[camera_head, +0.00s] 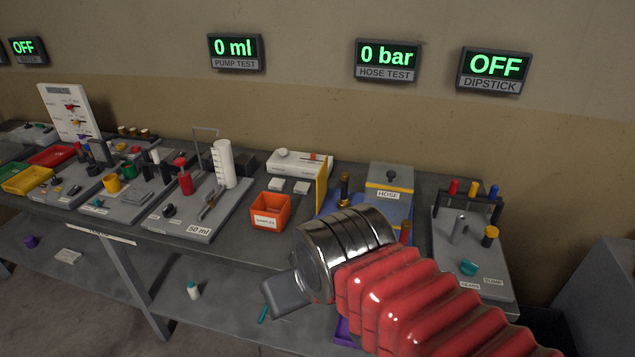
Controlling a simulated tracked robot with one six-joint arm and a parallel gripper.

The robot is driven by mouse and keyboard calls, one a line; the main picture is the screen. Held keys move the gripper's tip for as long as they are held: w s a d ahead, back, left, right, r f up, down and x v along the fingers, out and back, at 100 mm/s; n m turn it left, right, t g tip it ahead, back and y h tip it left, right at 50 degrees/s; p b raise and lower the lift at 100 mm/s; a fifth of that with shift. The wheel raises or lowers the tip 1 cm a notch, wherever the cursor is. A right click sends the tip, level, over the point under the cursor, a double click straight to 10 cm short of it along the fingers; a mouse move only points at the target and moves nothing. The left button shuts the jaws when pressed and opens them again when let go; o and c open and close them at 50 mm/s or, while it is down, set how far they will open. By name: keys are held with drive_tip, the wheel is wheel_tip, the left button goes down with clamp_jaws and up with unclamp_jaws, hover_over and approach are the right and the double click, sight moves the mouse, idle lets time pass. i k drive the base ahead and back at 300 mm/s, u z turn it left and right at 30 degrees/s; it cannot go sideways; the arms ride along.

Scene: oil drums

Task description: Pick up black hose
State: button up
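No black hose can be clearly made out. A dark upright piece with gold-coloured parts (344,188) stands on the blue board beside a grey box labelled HOSE (388,195); I cannot tell whether it is a hose. My red, ribbed arm with its shiny metal wrist comes in from the lower right and hides part of the blue board. My gripper (282,294) shows as a grey block left of the wrist, in front of the table's front edge. Its fingers cannot be told apart, and nothing is seen held in it.
An orange bin (270,211) stands left of my wrist. A grey board (470,250) with coloured-top pieces is at the right. A white cylinder (223,163) and red bottle (184,177) stand further left. The display reads 0 bar (387,57). A lower shelf holds small items.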

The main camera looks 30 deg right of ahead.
sight(343, 198)
drive_tip(key=u, duration=0.05)
drive_tip(key=i, duration=1.05)
drive_tip(key=z, duration=0.35)
